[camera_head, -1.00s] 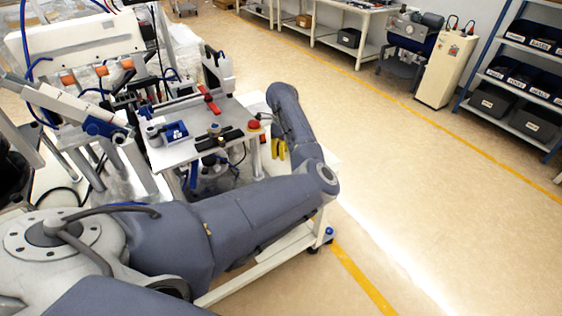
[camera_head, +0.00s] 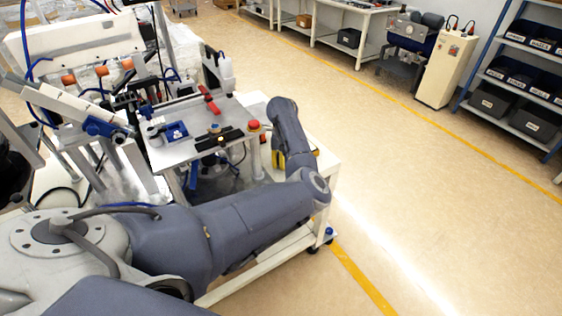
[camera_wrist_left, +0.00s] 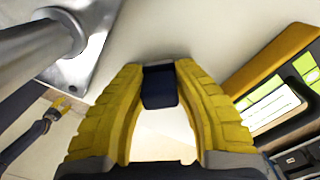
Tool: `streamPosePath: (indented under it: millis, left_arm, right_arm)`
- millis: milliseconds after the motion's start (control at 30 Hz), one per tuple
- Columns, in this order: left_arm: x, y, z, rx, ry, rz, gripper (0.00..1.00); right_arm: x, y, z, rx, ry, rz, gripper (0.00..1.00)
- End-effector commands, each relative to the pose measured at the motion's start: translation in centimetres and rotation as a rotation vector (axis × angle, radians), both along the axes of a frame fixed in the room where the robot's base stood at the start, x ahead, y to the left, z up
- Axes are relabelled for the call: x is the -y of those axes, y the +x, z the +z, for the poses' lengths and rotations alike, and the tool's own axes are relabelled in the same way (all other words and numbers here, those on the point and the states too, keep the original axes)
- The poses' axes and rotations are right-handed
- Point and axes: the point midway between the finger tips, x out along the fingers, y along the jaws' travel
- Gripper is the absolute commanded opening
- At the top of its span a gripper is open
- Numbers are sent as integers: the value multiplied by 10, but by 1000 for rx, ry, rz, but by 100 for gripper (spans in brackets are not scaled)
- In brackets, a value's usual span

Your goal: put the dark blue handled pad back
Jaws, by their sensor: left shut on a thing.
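My left gripper (camera_head: 278,160) is low beside the right edge of the metal work plate, partly hidden behind my own arm in the head view. In the left wrist view its yellow fingers (camera_wrist_left: 160,88) are shut on the dark blue handled pad (camera_wrist_left: 160,90). Only a small dark block of the pad shows between the fingertips; the pad is hidden in the head view. A pale surface lies beyond it, and I cannot tell whether the pad touches it.
The metal work plate (camera_head: 180,150) carries a red button (camera_head: 254,125) near its right corner. A steel post (camera_wrist_left: 30,45) stands close left in the wrist view. A yellow-edged box with green labels (camera_wrist_left: 275,105) lies close right. Open floor extends right of the white cart.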

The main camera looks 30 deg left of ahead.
Motion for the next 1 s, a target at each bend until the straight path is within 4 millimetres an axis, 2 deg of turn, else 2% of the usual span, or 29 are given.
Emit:
streamPosePath:
  millis: [67, 100, 267, 500, 633, 767, 1000]
  left_arm:
    - [0, 0, -3, -1, 0, 0, 0]
    - [0, 0, -2, 0, 0, 0, 33]
    - [0, 0, -2, -1, 0, 0, 51]
    - [0, 0, -2, 0, 0, 0, 51]
    - [0, 0, 5, 1, 0, 1, 51]
    - [1, 1, 21, 2, 0, 1, 51]
    - [1, 2, 65, 3, 0, 1, 51]
  right_arm:
    - [0, 0, 0, 0, 0, 0, 52]
    - [0, 0, 0, 0, 0, 0, 52]
    - [0, 0, 0, 0, 0, 0, 52]
    - [0, 0, 0, 0, 0, 0, 52]
    - [0, 0, 0, 0, 0, 0, 52]
    - [0, 0, 0, 0, 0, 0, 52]
    - [0, 0, 0, 0, 0, 0, 52]
